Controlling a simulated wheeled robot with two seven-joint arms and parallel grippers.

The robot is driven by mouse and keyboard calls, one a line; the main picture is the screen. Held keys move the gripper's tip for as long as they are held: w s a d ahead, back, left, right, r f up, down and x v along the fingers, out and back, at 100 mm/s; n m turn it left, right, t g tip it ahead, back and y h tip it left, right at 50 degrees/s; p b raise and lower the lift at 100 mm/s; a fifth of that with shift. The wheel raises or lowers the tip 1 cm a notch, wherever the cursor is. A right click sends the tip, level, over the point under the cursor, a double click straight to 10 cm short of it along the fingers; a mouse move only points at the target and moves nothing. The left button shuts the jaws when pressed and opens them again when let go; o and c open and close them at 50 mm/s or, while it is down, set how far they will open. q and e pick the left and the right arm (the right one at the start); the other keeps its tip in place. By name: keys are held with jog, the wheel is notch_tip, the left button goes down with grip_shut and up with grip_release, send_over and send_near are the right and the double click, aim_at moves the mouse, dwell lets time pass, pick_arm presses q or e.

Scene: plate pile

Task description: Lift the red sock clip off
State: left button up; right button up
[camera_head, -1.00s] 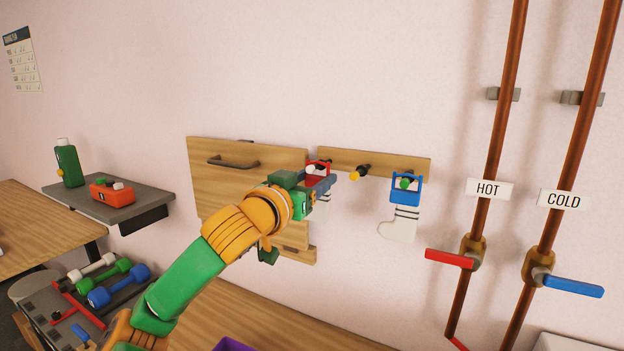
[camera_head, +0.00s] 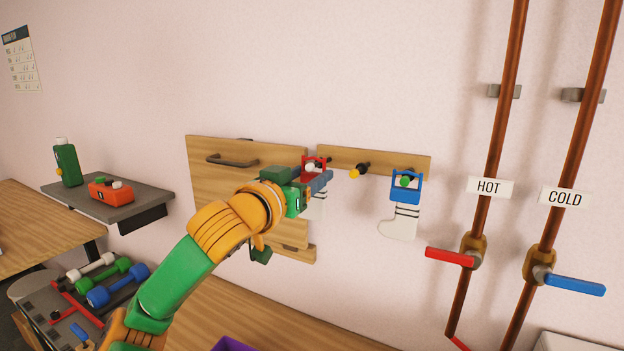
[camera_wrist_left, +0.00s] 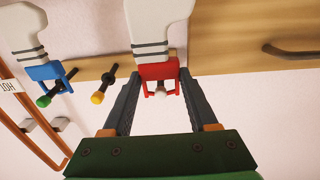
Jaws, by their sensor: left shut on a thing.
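The red sock clip (camera_head: 318,160) hangs at the left peg of the wooden rail, around the peg with the white tip. A white sock with grey stripes (camera_wrist_left: 155,25) hangs from it. My left gripper (camera_head: 326,178) is shut on the red clip, one finger on each side. The red clip also shows between the fingertips in the left wrist view (camera_wrist_left: 158,72), where the picture is turned over. In the head view the gripper hides much of the clip and sock. My right gripper is not in view.
A blue clip (camera_head: 406,192) with a white sock (camera_head: 399,228) hangs at the green-tipped peg on the right. The middle peg (camera_head: 361,171), yellow-tipped, is bare. A wooden panel with a handle (camera_head: 232,162) is left of the rail. Copper pipes (camera_head: 497,120) stand at the right.

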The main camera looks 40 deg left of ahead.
aim_at(311, 175)
pick_arm(q)
jog(key=shift+b+v, duration=0.85)
jog(key=shift+v, duration=0.7)
jog(key=shift+b+v, duration=0.45)
jog(key=shift+v, duration=0.8)
